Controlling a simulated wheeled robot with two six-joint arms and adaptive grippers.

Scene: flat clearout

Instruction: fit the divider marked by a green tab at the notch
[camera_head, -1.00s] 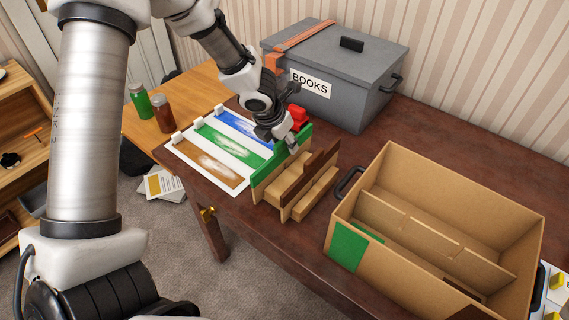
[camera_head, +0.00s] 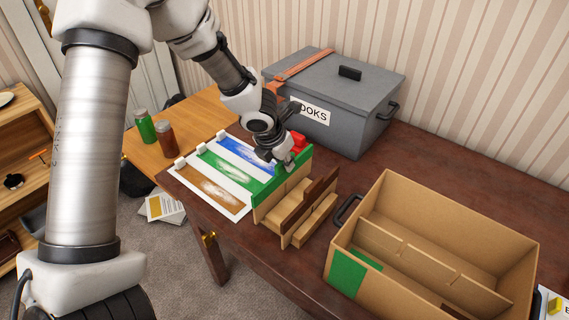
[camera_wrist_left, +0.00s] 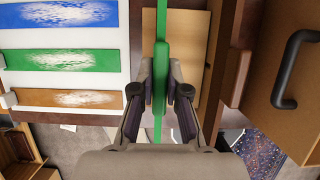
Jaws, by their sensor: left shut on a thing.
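The green-topped divider (camera_head: 299,163) stands upright in a small rack of wooden dividers (camera_head: 291,218) on the dark table. My left gripper (camera_head: 286,163) is at its upper edge. In the left wrist view the fingers (camera_wrist_left: 162,92) are shut on the green tab (camera_wrist_left: 162,65), one on each side. The cardboard carton (camera_head: 431,215) stands open at the right, with long inner partitions (camera_head: 425,262) that have small notches. A green patch (camera_head: 346,272) marks its near left corner. My right gripper is not in view.
A grey lidded BOOKS box (camera_head: 335,95) stands behind the rack. A sheet with blue, green and brown bands (camera_head: 215,178) lies left of the rack. Green and brown jars (camera_head: 145,127) stand on the side table.

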